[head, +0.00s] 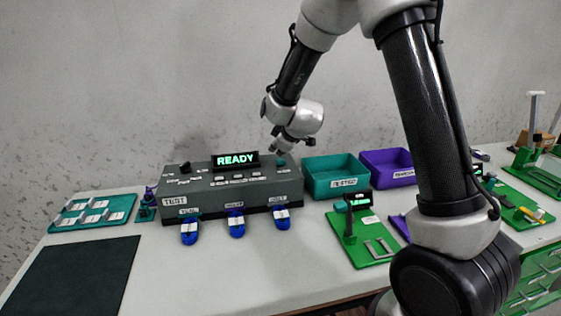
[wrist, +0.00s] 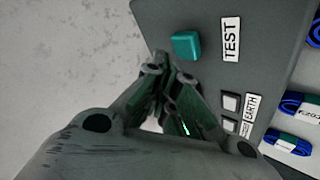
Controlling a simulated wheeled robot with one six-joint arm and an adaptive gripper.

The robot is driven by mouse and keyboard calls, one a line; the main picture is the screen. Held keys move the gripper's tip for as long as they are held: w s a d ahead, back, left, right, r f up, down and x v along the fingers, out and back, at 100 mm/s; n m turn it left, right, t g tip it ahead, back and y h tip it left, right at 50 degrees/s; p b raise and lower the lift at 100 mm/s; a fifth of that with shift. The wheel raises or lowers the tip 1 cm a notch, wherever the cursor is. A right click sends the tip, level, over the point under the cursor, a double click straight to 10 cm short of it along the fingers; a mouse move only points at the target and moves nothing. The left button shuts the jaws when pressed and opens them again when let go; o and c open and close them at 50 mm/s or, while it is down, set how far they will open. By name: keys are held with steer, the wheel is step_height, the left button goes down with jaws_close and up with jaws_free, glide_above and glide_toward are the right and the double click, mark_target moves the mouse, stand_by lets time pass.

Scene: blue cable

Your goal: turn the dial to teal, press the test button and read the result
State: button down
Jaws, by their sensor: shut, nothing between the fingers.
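The grey test box (head: 245,190) stands on the table, and its display (head: 235,160) reads READY in green. A teal button (head: 281,162) is on its top at the right end. In the wrist view the teal button (wrist: 186,45) sits beside a TEST label (wrist: 231,39). A small dark knob (head: 185,167), perhaps the dial, is at the left end of the top; its setting is too small to read. My gripper (head: 275,152) is shut and empty, just above and beside the teal button. In the wrist view its fingertips (wrist: 160,62) appear apart from the button.
Blue cable bundles (head: 236,228) with white tags lie along the box's front. A teal bin (head: 335,163) and a purple bin (head: 384,163) stand to the right. A green stand (head: 358,250) is in front of them. A dark mat (head: 75,275) lies at the left.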

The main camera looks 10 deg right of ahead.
steer(key=shift+f, duration=0.2)
steer(key=shift+f, duration=0.2)
steer(key=shift+f, duration=0.55)
stand_by(0.9)
steer(key=shift+r, duration=0.95)
